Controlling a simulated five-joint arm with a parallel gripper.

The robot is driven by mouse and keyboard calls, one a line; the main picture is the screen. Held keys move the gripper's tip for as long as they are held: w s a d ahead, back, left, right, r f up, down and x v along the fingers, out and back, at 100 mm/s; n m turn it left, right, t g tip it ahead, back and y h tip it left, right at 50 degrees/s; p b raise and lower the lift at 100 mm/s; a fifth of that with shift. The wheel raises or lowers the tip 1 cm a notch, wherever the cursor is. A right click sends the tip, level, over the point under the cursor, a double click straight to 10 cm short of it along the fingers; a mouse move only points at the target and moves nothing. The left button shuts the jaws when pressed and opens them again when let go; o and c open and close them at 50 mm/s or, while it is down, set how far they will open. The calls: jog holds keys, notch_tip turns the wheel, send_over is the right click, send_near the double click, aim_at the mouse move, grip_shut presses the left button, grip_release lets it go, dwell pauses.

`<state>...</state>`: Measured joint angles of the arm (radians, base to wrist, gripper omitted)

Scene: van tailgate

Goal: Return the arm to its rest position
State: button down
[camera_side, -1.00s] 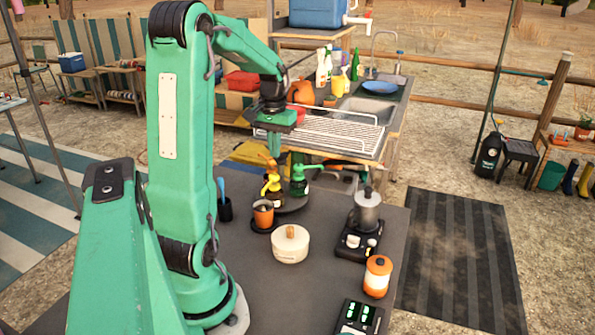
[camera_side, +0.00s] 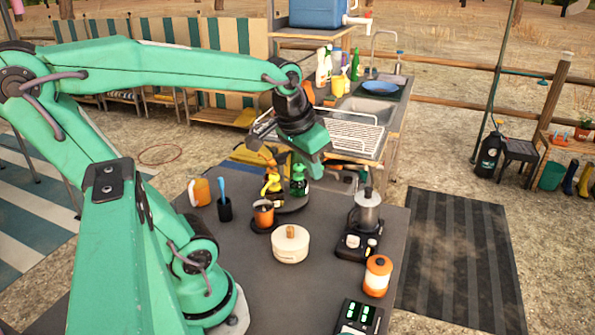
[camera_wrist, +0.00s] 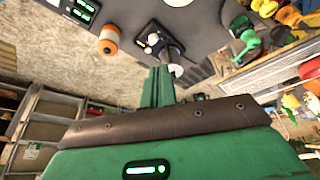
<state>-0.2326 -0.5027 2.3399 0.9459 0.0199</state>
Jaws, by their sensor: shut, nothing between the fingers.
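My gripper (camera_side: 316,168) is in the air above the back part of the dark table (camera_side: 262,296), tilted downward. Its green fingers are together and empty, and they also show in the wrist view (camera_wrist: 159,86). In the side view the fingertips appear just right of the green bottle (camera_side: 298,181); how far above it they are I cannot tell. My upper arm leans back to the left, and the forearm stretches nearly level to the right.
On the table stand a yellow bottle (camera_side: 271,185), an orange cup (camera_side: 264,213), a white pot (camera_side: 290,244), a steel pot (camera_side: 367,211), an orange jar (camera_side: 377,276), an orange jug (camera_side: 199,191) and a dark holder (camera_side: 224,208). A wire rack (camera_side: 345,135) lies behind.

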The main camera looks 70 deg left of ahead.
jog(key=s+d+m+t+h, duration=0.1)
jog(key=s+d+m, duration=0.1)
jog(key=d, duration=0.4)
jog(key=shift+s+f+t, duration=0.15)
jog(key=shift+s+t, duration=0.15)
jog(key=shift+s, duration=0.55)
jog(key=shift+d, duration=0.1)
